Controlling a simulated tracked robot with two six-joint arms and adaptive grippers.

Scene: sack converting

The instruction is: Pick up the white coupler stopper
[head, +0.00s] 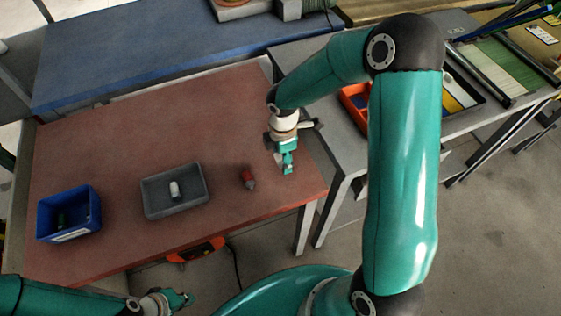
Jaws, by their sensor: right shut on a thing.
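My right gripper (287,168) is low over the right end of the red-brown table (110,145). It is shut on a small pale thing (281,160), mostly hidden by the fingers; I cannot tell for certain whether it is the white coupler stopper. Another small white piece (175,190) is in the grey tray (150,208), left of the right gripper. My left gripper (183,299) is at the bottom of the head view, in front of the table and away from the things on it. Its fingers are too small to read.
A red piece (248,178) lies on the table between the tray and my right gripper. A blue bin (92,222) with small dark and green things stands at the left. A grey bench with an orange bin (349,104) is at the right. Bare table lies behind the tray.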

